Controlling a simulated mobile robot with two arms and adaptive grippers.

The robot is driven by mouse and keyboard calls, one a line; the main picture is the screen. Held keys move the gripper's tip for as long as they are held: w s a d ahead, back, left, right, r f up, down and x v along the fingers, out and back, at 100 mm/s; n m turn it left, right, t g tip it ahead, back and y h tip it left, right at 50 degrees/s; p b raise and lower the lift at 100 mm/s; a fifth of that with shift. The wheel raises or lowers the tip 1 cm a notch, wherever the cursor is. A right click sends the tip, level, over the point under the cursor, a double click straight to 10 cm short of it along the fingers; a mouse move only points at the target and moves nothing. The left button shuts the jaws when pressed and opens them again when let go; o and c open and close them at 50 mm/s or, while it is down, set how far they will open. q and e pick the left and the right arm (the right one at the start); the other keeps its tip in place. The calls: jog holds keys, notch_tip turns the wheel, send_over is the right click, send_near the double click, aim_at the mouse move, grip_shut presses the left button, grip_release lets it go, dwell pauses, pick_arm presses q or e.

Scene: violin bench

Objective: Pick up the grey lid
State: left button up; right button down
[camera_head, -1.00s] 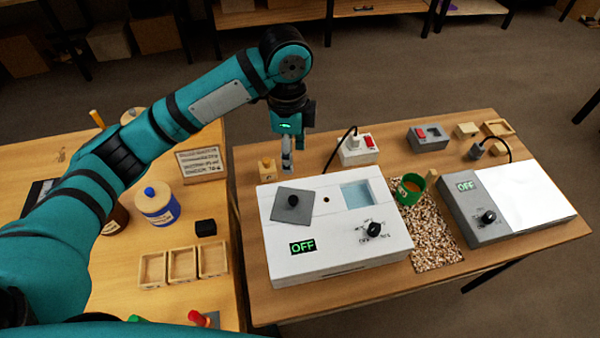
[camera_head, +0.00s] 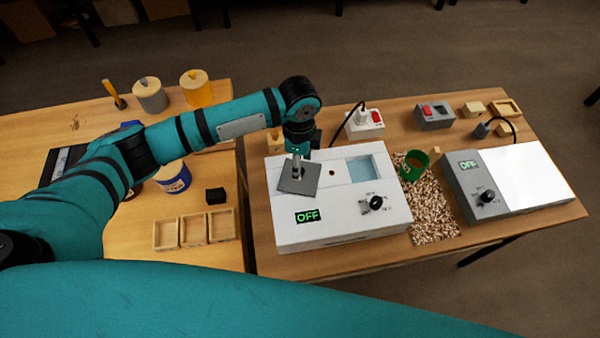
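The grey lid (camera_head: 310,181) is a flat square plate on the left part of the white box's (camera_head: 336,221) top. My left gripper (camera_head: 297,179) comes down over the lid, with its fingertips at the lid's dark knob. The fingers largely hide the knob, and I cannot tell whether they are closed on it. The lid appears to rest on the box top. My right gripper is not in view.
The box has an OFF display (camera_head: 307,216), a black dial (camera_head: 376,203) and a blue-tinted opening (camera_head: 365,170). A green cup (camera_head: 413,167) stands right of it near wood chips (camera_head: 434,214). Wooden trays (camera_head: 194,230) and a black block (camera_head: 215,196) are left.

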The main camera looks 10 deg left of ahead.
pick_arm(q)
jog(key=shift+d+f+p, duration=0.1)
jog(key=shift+f+p, duration=0.3)
jog(key=shift+f, duration=1.4)
grip_shut()
